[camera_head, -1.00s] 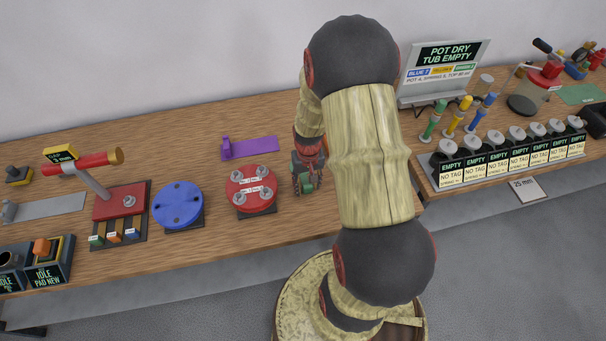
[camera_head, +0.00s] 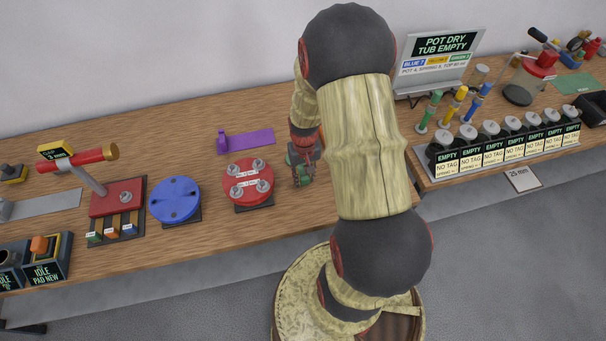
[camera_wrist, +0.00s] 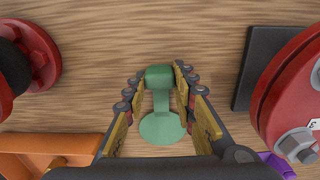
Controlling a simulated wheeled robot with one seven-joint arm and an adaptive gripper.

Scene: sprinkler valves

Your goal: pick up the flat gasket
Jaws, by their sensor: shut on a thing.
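The flat gasket, a green piece with a thin round disc and a raised block at one end (camera_wrist: 160,128), is in the middle of the wrist view. My gripper (camera_wrist: 159,76) has its two fingers on either side of the raised block and is shut on it. The disc lies between the fingers, toward the palm. Whether the gasket touches the wood cannot be told. In the head view my gripper (camera_head: 303,170) is low over the table, right of the red round flange; the gasket is hard to make out there.
The red bolted flange (camera_head: 248,183) stands close left of my gripper, with a blue disc (camera_head: 175,200) beyond it. A purple piece (camera_head: 247,141) lies behind. In the wrist view an orange part (camera_wrist: 50,150) is at lower left. Labelled pots (camera_head: 505,145) stand at right.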

